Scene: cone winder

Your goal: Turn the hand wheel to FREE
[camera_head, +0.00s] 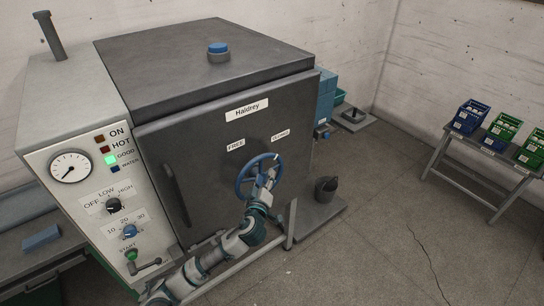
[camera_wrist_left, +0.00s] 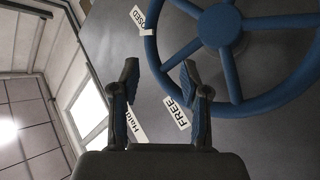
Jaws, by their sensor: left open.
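The blue spoked hand wheel (camera_head: 239,178) is on the front of the dark machine door. The FREE label (camera_head: 236,145) is left of it and the CLOSED label (camera_head: 280,136) is right of it. My left gripper (camera_head: 266,182) is in front of the wheel's lower right side and hides part of it. In the left wrist view the wheel (camera_wrist_left: 220,19) fills the upper right, and my open left gripper (camera_wrist_left: 158,72) has one finger overlapping its rim. I cannot tell whether they touch. The FREE label (camera_wrist_left: 177,114) shows beyond the fingers. My right gripper is not in view.
The grey control panel (camera_head: 85,190) with gauge and knobs stands left of the door. A dark bucket (camera_head: 326,190) stands on the plate at the right. A side table (camera_head: 480,165) with blue and green crates is at far right. Open floor lies between.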

